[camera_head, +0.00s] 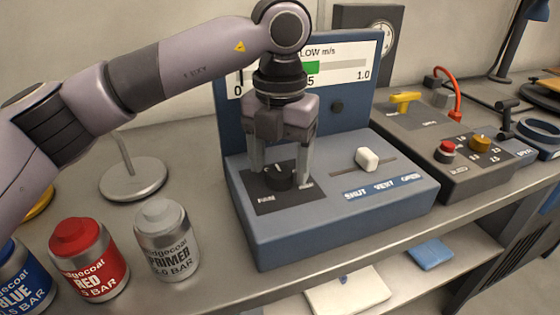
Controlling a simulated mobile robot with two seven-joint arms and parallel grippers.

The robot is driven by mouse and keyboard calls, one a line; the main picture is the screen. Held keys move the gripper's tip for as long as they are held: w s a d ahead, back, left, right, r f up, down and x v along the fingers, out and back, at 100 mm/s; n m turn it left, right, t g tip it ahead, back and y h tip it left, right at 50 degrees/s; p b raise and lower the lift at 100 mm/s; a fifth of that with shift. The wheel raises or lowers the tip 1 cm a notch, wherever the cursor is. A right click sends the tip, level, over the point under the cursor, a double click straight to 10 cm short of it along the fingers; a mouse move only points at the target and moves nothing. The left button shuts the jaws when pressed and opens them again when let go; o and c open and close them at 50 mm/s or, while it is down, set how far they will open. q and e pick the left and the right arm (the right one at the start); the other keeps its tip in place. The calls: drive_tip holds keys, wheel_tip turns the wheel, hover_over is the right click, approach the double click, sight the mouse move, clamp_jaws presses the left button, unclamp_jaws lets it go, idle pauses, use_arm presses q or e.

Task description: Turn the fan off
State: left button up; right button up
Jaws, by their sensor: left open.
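A blue control box (345,222) stands on the grey bench, with an upright panel (345,75) behind it reading "LOW m/s" with a scale up to 1.0. A green bar shows on that scale. A black rotary knob (278,177) sits on a dark plate at the left of the box top. My left gripper (281,180) points down over the knob, its two fingers apart on either side of it. I cannot tell whether the fingers touch the knob. A white slider (367,159) sits in a slot to the right, above the label "SHUT VENT OPEN". My right gripper is not in view.
Red (88,260), grey primer (166,240) and blue (22,278) cans stand at the front left. A round metal stand (133,179) is behind them. A dark box (455,150) with red and yellow knobs is at the right. A shelf below holds a white cloth (347,292).

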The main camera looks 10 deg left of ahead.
sight(280, 171)
use_arm(q)
wheel_tip(280, 171, up, 7)
drive_tip(key=shift+f, duration=0.15)
idle(0.4)
